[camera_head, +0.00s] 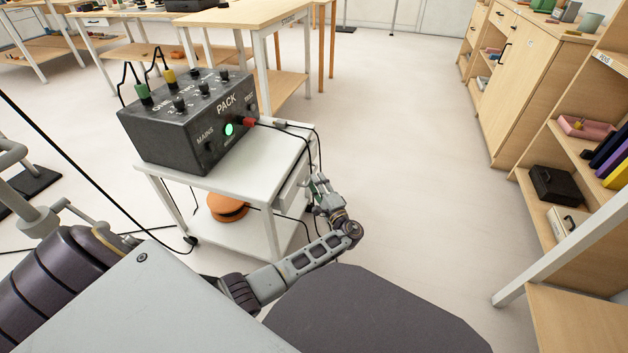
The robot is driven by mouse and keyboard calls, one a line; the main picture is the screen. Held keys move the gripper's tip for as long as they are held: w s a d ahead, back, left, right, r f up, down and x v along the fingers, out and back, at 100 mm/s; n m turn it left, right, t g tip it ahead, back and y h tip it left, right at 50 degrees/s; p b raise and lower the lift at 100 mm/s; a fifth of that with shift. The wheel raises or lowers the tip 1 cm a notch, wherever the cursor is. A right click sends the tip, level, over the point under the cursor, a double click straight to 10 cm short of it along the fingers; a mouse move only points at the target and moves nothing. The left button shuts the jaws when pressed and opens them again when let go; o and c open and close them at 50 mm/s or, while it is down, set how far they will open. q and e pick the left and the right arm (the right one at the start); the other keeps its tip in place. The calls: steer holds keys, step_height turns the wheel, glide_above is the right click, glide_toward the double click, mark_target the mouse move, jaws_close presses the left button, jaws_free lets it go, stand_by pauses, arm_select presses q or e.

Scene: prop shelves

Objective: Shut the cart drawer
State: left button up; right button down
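The white cart (215,178) stands ahead of me, with a drawer (292,187) under its top on the right-hand side. The drawer's front is seen at a steep angle, and I cannot tell how far it stands out. My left gripper (318,187) is just right of the drawer front, close to it. Whether it touches the drawer is unclear. Its fingers are small and partly merged with the cables behind, so I cannot tell whether they are open or shut. My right gripper is not in view.
A black power pack (188,122) with plugs and cables sits on the cart top. A round orange-brown item (227,207) lies on the lower shelf. Wooden benches (235,14) stand behind. Shelves (566,135) line the right. The floor between cart and shelves is clear.

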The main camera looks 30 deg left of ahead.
arm_select(q)
steer(key=shift+b+x, duration=0.35)
steer(key=shift+x, duration=1.3)
jaws_close()
